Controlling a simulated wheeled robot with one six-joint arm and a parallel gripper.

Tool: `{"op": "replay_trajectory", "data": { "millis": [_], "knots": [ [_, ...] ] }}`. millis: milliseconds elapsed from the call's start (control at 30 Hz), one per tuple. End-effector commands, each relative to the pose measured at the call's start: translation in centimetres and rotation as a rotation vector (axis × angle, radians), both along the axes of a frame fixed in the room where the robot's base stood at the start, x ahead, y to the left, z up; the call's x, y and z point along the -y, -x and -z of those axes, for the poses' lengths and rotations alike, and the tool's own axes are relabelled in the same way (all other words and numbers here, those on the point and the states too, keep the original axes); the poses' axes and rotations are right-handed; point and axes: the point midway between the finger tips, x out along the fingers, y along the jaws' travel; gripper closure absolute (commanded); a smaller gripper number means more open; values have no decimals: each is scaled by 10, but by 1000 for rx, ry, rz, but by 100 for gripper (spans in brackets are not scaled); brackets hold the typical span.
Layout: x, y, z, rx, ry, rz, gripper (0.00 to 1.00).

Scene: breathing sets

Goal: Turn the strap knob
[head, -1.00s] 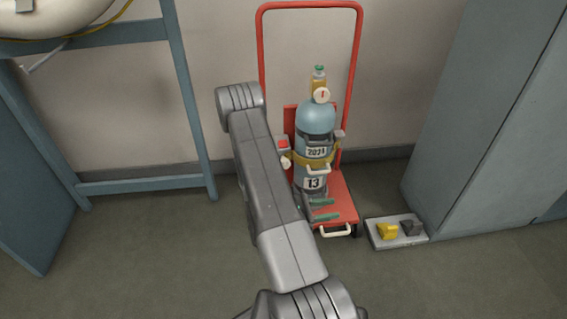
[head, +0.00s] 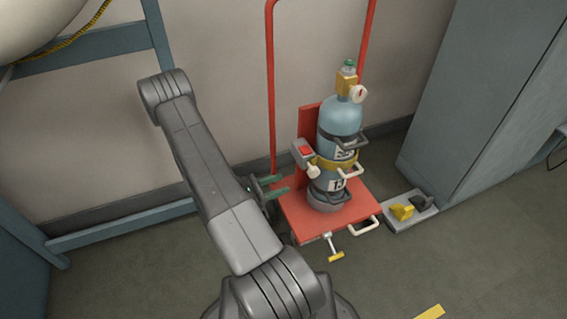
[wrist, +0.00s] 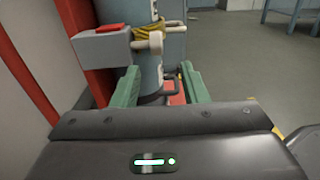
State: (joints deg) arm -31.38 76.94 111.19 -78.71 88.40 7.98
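The strap knob (head: 313,171) is a small cream knob on the side of a grey buckle box (head: 302,154) with a red top. A yellow strap (head: 338,165) runs from there around the blue gas cylinder (head: 341,118), which stands upright on a red cart. My gripper (head: 272,184) is to the left of the knob, apart from it, its green fingers pointing right. In the wrist view, the knob (wrist: 153,42) shows above the gap between the fingers. My gripper (wrist: 160,86) is open and empty there.
The red cart (head: 308,219) has a tall handle and a yellow-tipped lever (head: 334,254) at its front. A grey tray (head: 393,225) with a yellow piece lies on the floor to its right, by a grey cabinet (head: 460,100). Floor in front is mostly clear.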

Motion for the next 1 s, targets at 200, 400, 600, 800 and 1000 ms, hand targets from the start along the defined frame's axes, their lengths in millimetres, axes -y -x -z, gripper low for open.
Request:
{"op": "replay_trajectory", "data": {
  "millis": [200,400,600,800,1000],
  "knots": [
    [6,-2,0,0,0,3,60],
    [27,-9,1,0,0,6,60],
    [53,-18,1,-1,-1,5,60],
    [79,-28,1,1,0,5,60],
    [104,-37,1,1,0,5,60]
  ]
}}
